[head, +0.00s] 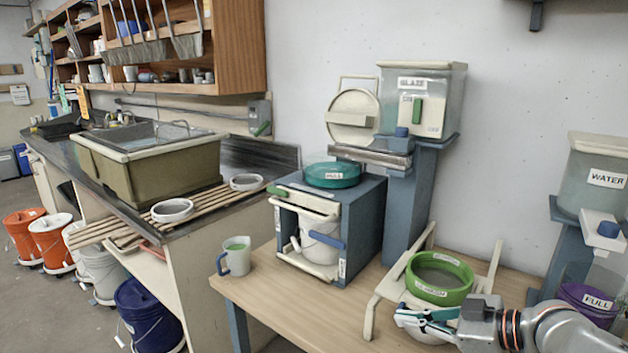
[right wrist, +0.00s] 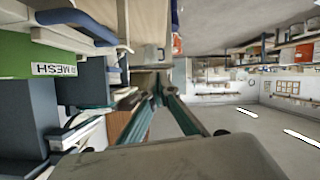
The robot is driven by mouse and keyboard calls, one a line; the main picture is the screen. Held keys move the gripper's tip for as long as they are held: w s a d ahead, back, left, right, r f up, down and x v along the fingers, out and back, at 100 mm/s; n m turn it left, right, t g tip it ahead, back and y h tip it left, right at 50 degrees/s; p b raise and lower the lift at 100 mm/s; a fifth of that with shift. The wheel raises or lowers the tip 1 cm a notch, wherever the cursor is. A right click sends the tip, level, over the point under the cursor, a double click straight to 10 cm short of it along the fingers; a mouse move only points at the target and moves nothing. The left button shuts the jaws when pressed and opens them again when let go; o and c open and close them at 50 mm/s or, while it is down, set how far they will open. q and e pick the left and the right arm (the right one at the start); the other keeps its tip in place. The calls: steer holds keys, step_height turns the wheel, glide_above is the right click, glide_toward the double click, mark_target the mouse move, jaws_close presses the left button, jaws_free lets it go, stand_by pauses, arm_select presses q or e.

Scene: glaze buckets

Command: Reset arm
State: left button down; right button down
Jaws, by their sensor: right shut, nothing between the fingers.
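My right gripper (head: 408,318) reaches in from the lower right of the head view, low in front of the green sieve (head: 440,278). Its fingers are shut and hold nothing. In the right wrist view the teal-edged fingers (right wrist: 160,92) meet at their tips. The green sieve rests on a cream wooden frame over the table; part of its base is hidden behind my gripper. My left gripper is not in view.
A blue cabinet (head: 370,215) holds a white bucket (head: 320,240); a teal lid (head: 332,174) lies on top. A green-filled mug (head: 235,256) stands at the table's left end. The glaze tank (head: 450,100) stands behind, the water tank (head: 600,185) at right. The wooden tabletop's (head: 310,310) front is clear.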

steer(key=s+a+f+m+t, duration=0.2)
steer(key=a+f, duration=0.2)
steer(key=f, duration=0.6)
steer(key=s+d+f+m+h, duration=0.2)
steer(key=s+f+m+h, duration=0.1)
steer(key=s+f, duration=0.6)
steer(key=s+d+f+m+h, duration=0.3)
steer(key=s+f, duration=0.6)
steer(key=f, duration=0.4)
steer(key=shift+s+d+t+h, duration=0.2)
steer(key=shift+s+t+h, duration=0.15)
steer(key=shift+h, duration=0.45)
steer(key=shift+f, duration=0.1)
